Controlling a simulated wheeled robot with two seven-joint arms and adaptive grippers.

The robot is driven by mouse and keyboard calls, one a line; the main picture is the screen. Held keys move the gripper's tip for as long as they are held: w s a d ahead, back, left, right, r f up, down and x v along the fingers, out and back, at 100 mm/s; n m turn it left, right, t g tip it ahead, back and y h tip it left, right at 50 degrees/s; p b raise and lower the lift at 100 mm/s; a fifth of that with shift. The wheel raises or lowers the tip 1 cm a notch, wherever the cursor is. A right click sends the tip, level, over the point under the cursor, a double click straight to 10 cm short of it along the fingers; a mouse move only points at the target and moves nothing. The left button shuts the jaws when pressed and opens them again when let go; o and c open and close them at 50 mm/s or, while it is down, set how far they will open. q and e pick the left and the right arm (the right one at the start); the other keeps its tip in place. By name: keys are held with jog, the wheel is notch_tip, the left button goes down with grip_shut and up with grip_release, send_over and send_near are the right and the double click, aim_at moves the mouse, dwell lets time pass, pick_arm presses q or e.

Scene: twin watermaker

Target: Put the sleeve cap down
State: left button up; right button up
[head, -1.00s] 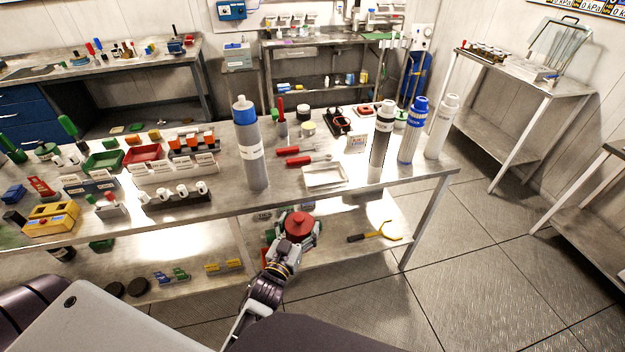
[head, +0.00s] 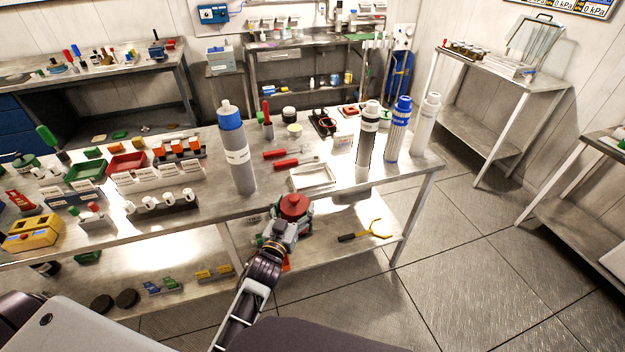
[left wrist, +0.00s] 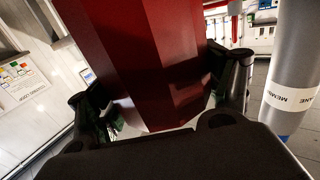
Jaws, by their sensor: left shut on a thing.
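The red sleeve cap (head: 294,205), round with a small knob on top in the head view, is in my left gripper (head: 288,222). The gripper is shut on it at the front edge of the middle bench (head: 215,212). In the left wrist view the cap (left wrist: 155,60) is a large red faceted body between the two fingers (left wrist: 165,105). The cap appears in front of and a little above the bench edge; I cannot tell whether it touches. My right gripper is not in view.
A tall grey cylinder with a blue top (head: 238,165) stands left of the cap. A white tray (head: 312,178) lies just behind it. Red-handled tools (head: 290,163) lie further back. Tall black-and-white (head: 366,145), blue (head: 396,135) and white (head: 426,130) cylinders stand at right.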

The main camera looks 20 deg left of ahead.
pick_arm(q)
jog(key=w+r+p, duration=0.1)
jog(key=w+r, duration=0.5)
jog(key=w, duration=0.3)
jog(key=w+r+y, duration=0.1)
jog(key=w+r, duration=0.6)
jog(key=w, duration=0.2)
jog(key=shift+w+r+n+y+p, duration=0.3)
jog(key=shift+w+n+p, duration=0.05)
jog(key=shift+n, duration=0.05)
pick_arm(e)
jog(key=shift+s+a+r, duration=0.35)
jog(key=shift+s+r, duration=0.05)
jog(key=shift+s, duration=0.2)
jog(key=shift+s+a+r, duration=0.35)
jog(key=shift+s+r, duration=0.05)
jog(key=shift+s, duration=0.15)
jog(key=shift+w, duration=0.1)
pick_arm(q)
notch_tip(320, 180, down, 6)
jog(key=shift+b, duration=0.4)
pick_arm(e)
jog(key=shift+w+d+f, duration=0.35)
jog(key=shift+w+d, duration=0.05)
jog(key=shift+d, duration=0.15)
pick_arm(q)
jog(key=shift+f, duration=0.1)
